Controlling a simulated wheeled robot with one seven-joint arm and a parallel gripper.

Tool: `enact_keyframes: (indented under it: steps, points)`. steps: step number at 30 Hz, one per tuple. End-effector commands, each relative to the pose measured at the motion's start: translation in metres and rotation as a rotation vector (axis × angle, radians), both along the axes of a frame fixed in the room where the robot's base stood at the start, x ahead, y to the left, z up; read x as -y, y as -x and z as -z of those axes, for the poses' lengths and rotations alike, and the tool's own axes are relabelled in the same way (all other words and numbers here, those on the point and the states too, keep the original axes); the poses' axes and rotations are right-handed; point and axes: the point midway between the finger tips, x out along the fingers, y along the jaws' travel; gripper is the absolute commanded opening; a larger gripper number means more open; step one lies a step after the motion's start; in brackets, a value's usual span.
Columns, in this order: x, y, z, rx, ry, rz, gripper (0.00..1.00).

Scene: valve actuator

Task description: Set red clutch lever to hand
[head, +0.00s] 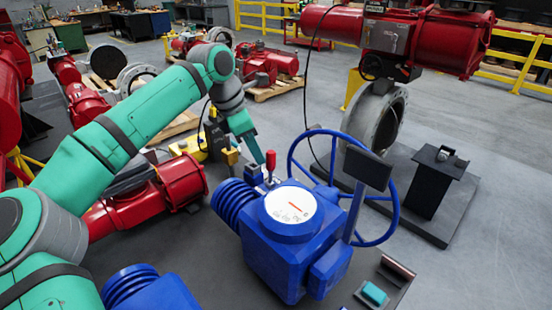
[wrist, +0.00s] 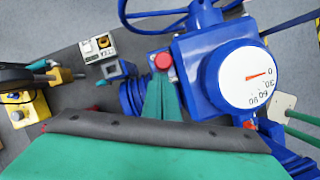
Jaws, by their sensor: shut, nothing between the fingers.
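The blue valve actuator (head: 272,247) stands in the middle of the head view, with a white dial (head: 291,208) on top. The red clutch lever (head: 270,160) rises upright at the actuator's back, left of the handwheel (head: 397,205). In the wrist view the lever's round red top (wrist: 162,62) shows just beyond my fingertips, beside the dial (wrist: 246,77). My gripper (head: 260,160) is shut and empty, pointing down close to the lever's left side. It also shows in the wrist view (wrist: 161,82). I cannot tell whether it touches the lever. The lever's lower part is partly hidden in the wrist view.
A dark plate on a blue post (head: 367,167) stands in front of the handwheel. A small blue box (head: 253,172) is left of the lever. A yellow control box (wrist: 22,107) and a white switch box (wrist: 98,47) are at left in the wrist view. Open floor lies behind.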

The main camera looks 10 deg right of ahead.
Motion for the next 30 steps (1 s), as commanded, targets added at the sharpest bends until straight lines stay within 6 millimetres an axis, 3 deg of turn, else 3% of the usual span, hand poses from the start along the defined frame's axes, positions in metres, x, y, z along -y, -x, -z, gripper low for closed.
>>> enact_keyframes:
  steps: [3, 30]
  points:
    - [0.000, -0.007, -0.002, 0.001, 0.001, -0.013, 0.00]
    - [-0.001, -0.006, -0.018, 0.001, 0.002, -0.013, 0.00]
